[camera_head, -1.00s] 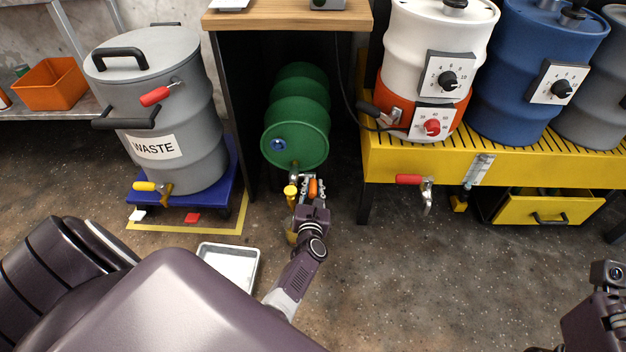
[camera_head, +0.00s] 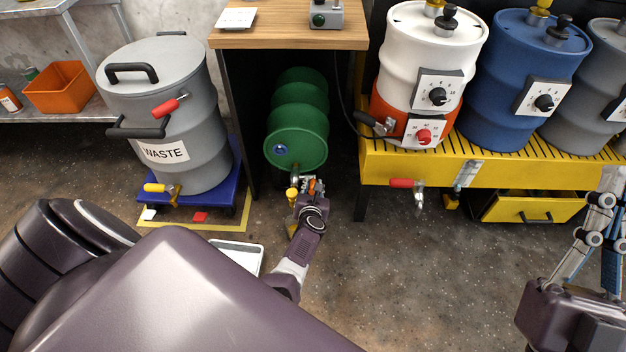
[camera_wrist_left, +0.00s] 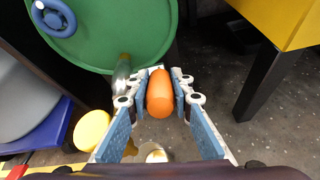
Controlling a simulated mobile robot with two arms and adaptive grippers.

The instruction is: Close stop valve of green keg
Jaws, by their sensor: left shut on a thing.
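The green keg (camera_head: 298,130) lies on its side under the wooden-topped bench, its round end facing me with a blue cap (camera_head: 281,150). A metal valve spout comes out at the bottom of that end. The orange valve handle (camera_wrist_left: 160,93) sits between the fingers of my left gripper (camera_wrist_left: 158,100), with the metal spout (camera_wrist_left: 122,72) just beside it. My left gripper (camera_head: 307,188) is shut on this handle; in the head view it hides most of the valve. My right gripper (camera_head: 598,235) is at the right edge, far from the keg, partly cut off.
A yellow knob (camera_wrist_left: 91,130) stands close beside the left fingers. The grey waste drum (camera_head: 165,110) on its blue dolly (camera_head: 225,185) is to the left. The yellow drum stand (camera_head: 385,165) is to the right. A white tray (camera_head: 252,262) lies on the floor near my left arm.

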